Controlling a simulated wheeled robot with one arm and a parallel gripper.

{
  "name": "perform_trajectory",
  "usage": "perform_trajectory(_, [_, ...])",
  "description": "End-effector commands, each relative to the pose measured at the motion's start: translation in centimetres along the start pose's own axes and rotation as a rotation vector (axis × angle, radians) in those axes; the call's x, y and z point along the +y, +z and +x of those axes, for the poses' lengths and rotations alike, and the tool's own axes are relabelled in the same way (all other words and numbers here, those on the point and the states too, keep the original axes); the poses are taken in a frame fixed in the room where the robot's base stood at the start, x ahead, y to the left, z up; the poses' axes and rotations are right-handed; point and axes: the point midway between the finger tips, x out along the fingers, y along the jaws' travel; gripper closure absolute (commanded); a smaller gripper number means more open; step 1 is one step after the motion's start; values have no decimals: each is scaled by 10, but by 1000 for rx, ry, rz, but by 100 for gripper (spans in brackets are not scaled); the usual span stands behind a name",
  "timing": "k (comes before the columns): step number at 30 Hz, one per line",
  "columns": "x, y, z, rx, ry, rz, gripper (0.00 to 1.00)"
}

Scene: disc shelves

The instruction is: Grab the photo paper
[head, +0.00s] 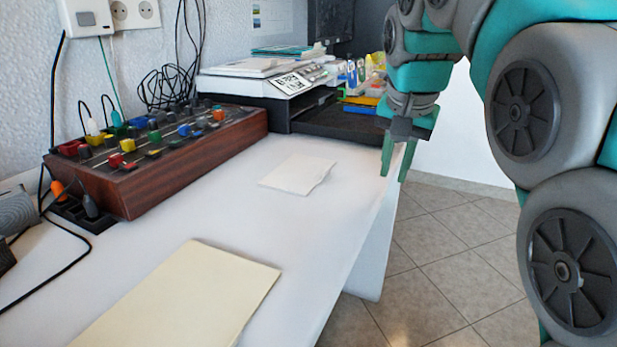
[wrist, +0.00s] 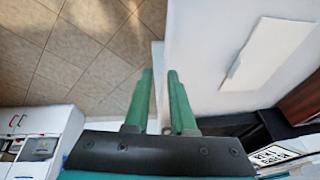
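A small white sheet of paper (head: 297,175) lies flat on the white desk, a little right of the middle. It also shows in the wrist view (wrist: 268,52), to the right of my fingers. A larger cream sheet or folder (head: 185,300) lies nearer at the front of the desk. I cannot tell for certain which of the two is the photo paper. My gripper (head: 394,178) points down at the desk's right edge, right of the small sheet and apart from it. In the wrist view its two green fingers (wrist: 159,73) stand apart with nothing between them.
A wooden box with coloured knobs and plugs (head: 155,160) stands at the left by the wall. A printer (head: 265,85) with a black tray (head: 340,122) is at the back. Cables lie at the left. The desk (head: 330,215) is bare around the sheets; tiled floor (head: 440,260) lies right.

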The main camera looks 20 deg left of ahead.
Motion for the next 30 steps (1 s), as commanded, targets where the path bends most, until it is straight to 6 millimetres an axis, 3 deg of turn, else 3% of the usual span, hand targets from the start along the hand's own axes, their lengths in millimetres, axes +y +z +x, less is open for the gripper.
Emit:
perform_trajectory(1, [-22, -6, -2, 21, -21, -5, 77])
perform_trajectory(3, [-46, -10, -7, 39, -44, -3, 77])
perform_trajectory(6, [-76, -14, -17, 67, -80, -1, 77])
perform_trajectory(10, [-101, -15, -24, 84, -111, 1, 77])
perform_trajectory(16, [-115, -14, -26, 93, -128, 4, 77])
perform_trajectory(30, [-118, -14, 5, 94, -128, 4, 77])
